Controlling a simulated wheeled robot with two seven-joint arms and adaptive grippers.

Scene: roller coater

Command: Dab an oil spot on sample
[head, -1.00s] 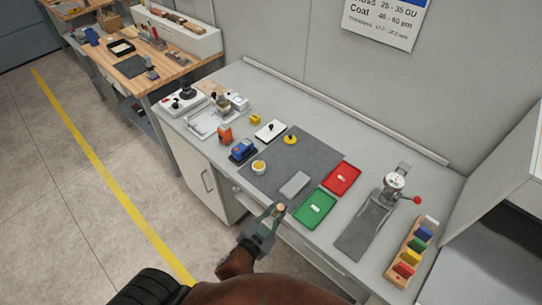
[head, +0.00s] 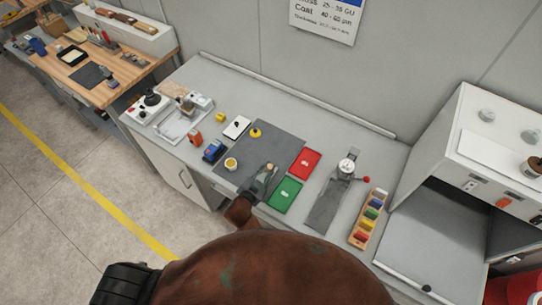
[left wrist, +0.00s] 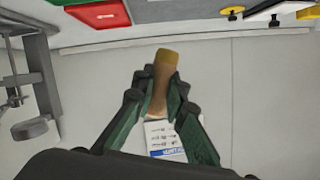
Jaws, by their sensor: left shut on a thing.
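My left gripper (head: 268,170) is over the front part of the dark grey mat (head: 285,143). Its fingers are shut on a small brown dabber (left wrist: 161,78) with a tan end, clear in the left wrist view between the fingertips (left wrist: 160,95). The light grey sample plate is mostly hidden behind this gripper in the head view, so I cannot tell whether the dabber touches it. A small cup with a yellow rim (head: 231,164) stands at the mat's left front. My right gripper is not in view.
A green tray (head: 285,194) and a red tray (head: 305,163) lie right of the mat. Beyond are a gauge stand (head: 346,166) and a rack of coloured blocks (head: 368,218). A blue device (head: 214,151) and a yellow knobbed disc (head: 255,132) are left and behind.

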